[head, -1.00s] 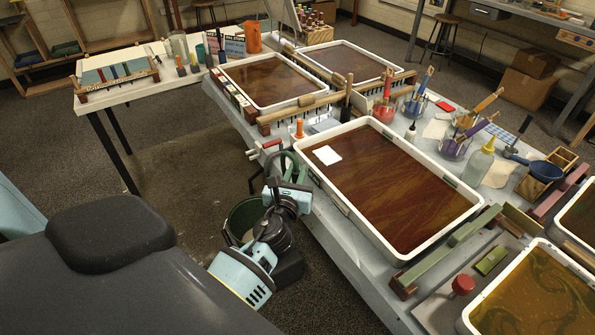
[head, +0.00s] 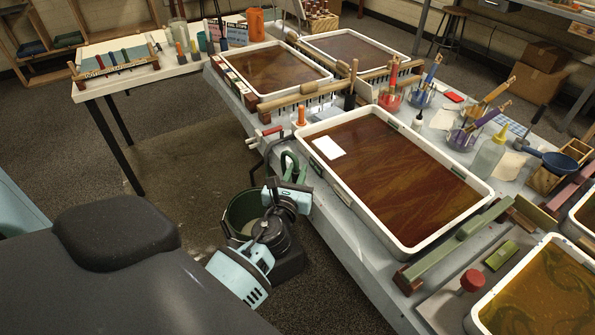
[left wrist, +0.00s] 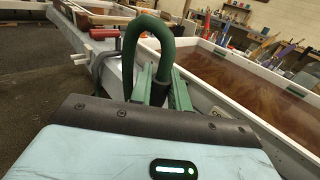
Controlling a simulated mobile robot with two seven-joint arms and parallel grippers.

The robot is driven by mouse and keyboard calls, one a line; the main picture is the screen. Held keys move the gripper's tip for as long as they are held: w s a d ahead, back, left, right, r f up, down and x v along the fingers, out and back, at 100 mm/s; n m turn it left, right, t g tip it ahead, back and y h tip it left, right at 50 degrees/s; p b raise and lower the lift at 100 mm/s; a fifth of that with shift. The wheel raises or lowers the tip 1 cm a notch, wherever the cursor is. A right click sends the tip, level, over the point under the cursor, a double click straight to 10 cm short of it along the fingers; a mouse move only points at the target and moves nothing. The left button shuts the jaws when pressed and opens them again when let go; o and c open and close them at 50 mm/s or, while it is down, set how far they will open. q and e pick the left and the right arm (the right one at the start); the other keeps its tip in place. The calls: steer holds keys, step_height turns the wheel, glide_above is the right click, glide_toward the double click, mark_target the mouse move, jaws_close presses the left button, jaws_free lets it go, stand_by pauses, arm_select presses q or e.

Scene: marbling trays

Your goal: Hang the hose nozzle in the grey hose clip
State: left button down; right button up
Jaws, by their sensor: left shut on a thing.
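My left gripper (head: 291,188) is shut on the green hose nozzle, beside the table's near left edge. The hose (head: 288,160) loops up above the gripper. In the left wrist view, the dark green hose (left wrist: 152,22) arches over and comes down between my fingers (left wrist: 160,88). The nozzle's tip is hidden. I cannot tell surely whether this fitting is the grey hose clip. The hose appears apart from it.
A white tray of brown liquid (head: 322,183) stands right of the gripper. A green bucket (head: 236,205) is on the floor by my left arm. An orange-topped item (head: 301,114) stands near the table edge. Open floor (head: 170,175) lies to the left.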

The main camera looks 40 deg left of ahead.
arm_select(q)
steer(key=shift+f+b, duration=0.7)
steer(key=shift+f, duration=0.35)
steer(key=shift+f+b, duration=0.6)
steer(key=shift+f, duration=0.05)
steer(key=c, duration=1.3)
jaws_free()
steer(key=shift+o, duration=0.2)
steer(key=v, duration=0.7)
steer(key=shift+s, duration=0.4)
steer(key=shift+d, duration=0.15)
